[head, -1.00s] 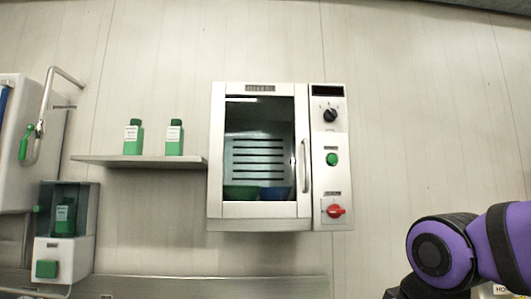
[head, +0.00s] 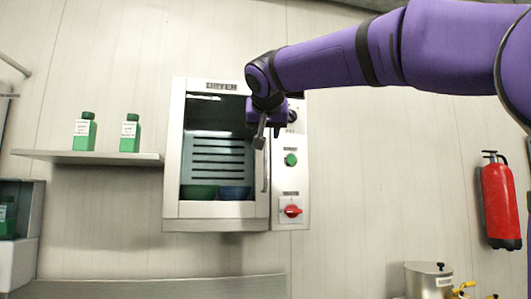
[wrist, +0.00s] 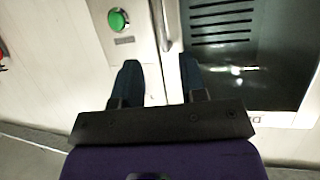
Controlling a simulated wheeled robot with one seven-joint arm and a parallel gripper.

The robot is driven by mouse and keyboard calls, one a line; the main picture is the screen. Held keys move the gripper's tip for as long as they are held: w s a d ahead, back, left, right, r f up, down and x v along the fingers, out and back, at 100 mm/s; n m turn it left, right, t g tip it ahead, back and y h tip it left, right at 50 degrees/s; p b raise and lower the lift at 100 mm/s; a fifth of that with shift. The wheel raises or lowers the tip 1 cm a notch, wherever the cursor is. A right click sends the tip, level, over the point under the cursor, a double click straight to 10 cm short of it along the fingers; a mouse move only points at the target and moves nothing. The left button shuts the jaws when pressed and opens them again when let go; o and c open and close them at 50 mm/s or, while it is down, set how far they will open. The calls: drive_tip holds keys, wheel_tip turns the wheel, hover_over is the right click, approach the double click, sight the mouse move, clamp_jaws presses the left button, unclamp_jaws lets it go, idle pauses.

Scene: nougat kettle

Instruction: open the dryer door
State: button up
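The dryer (head: 218,209) is a white and steel box on the wall. Its glass door (head: 191,180) looks closed, with a green and a blue bowl behind the glass. The vertical door handle (head: 266,172) runs along the door's right edge; my gripper hides its upper part in the head view. My gripper (head: 262,138) is in front of that upper part, pointing down and toward the door. In the wrist view the gripper (wrist: 160,73) is open and empty, its two dark fingers apart. The handle (wrist: 173,25) shows in line with the gap, ahead of the fingertips; the exact distance is unclear.
The control panel beside the door has a green button (head: 291,159) and a red knob (head: 292,211). A shelf (head: 95,156) with two green bottles is left of the dryer. A red fire extinguisher (head: 499,205) hangs at right; a metal pot (head: 428,281) stands below.

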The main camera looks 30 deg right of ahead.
sight(266, 150)
drive_tip(key=x, duration=1.1)
drive_tip(key=shift+r, duration=0.25)
clamp_jaws()
